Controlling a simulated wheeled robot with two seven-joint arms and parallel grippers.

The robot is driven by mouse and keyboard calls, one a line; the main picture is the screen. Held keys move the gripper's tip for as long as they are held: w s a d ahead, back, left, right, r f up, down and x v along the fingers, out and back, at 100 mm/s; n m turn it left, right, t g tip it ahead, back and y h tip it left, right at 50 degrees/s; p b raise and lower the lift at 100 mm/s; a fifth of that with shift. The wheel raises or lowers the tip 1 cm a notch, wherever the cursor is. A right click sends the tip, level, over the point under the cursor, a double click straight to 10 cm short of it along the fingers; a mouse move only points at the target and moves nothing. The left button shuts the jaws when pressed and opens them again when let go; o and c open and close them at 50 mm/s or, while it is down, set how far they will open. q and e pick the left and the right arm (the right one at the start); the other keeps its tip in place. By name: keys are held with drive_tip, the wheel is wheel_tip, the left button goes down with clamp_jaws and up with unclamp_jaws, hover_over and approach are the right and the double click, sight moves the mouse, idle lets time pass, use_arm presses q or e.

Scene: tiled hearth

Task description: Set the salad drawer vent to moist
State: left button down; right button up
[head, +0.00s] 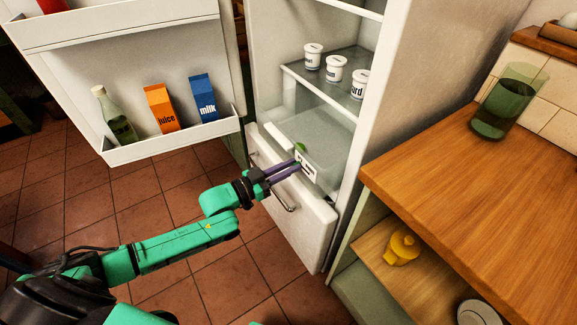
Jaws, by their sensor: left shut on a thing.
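The clear salad drawer (325,139) sits at the bottom of the open fridge, with a small green item (300,147) showing inside it. A white vent plate (308,174) with dark marking, too small to read, is on the drawer's front. My left gripper (297,166) reaches in from the left, its purple fingers at the vent plate's upper left. It is shut on the vent slider, which the fingers hide, so I cannot tell its setting. My right gripper is out of view.
The fridge door (150,60) stands open at left, holding a bottle, juice and milk. White tubs (333,68) stand on the shelf above.

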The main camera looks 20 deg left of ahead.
sight(311, 173)
use_arm(q)
drive_tip(key=s+d+p, duration=0.2)
drive_tip(key=s+d, duration=0.1)
drive_tip(key=shift+d+r+p, duration=0.2)
drive_tip(key=shift+p, duration=0.2)
drive_tip(key=shift+d+f, duration=0.15)
drive_tip(key=shift+f, duration=0.15)
drive_tip(key=c, duration=0.8)
unclamp_jaws()
drive_tip(key=shift+s, duration=0.1)
drive_tip(key=shift+c, duration=0.2)
drive_tip(key=shift+s+a, duration=0.25)
drive_tip(key=shift+a, duration=0.05)
drive_tip(key=p+v, duration=0.1)
drive_tip(key=v, duration=1.2)
drive_tip(key=shift+s+a, duration=0.15)
drive_tip(key=shift+s, duration=0.2)
